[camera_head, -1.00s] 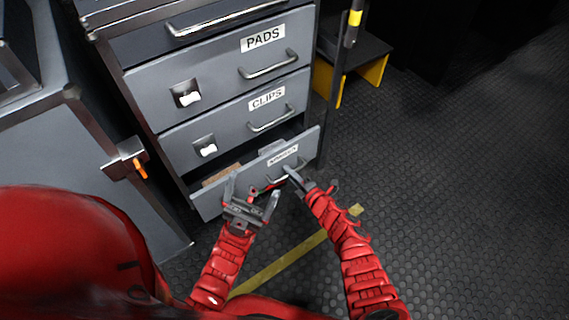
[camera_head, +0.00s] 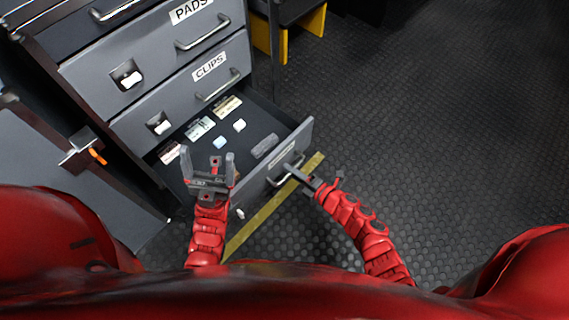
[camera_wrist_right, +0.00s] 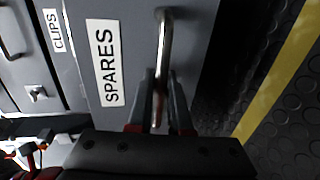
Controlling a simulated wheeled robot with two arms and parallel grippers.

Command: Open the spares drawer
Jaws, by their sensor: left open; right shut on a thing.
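The spares drawer (camera_head: 296,146) is the lowest one in the grey cabinet and stands pulled well out. Several small items lie inside it. Its SPARES label (camera_wrist_right: 108,62) and metal handle (camera_wrist_right: 163,60) show in the right wrist view. My right gripper (camera_head: 294,172) is shut on the handle, with a finger on either side of the bar; it also shows in the right wrist view (camera_wrist_right: 160,100). My left gripper (camera_head: 209,168) is open and empty, at the left part of the drawer front, partly hiding the front.
The clips drawer (camera_head: 184,104) and the pads drawer (camera_head: 150,55) above are shut. A grey unit with an orange-tagged latch (camera_head: 88,151) stands at the left. A yellow floor line (camera_head: 262,212) runs below the drawer. The dark studded floor (camera_head: 430,130) at right is clear.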

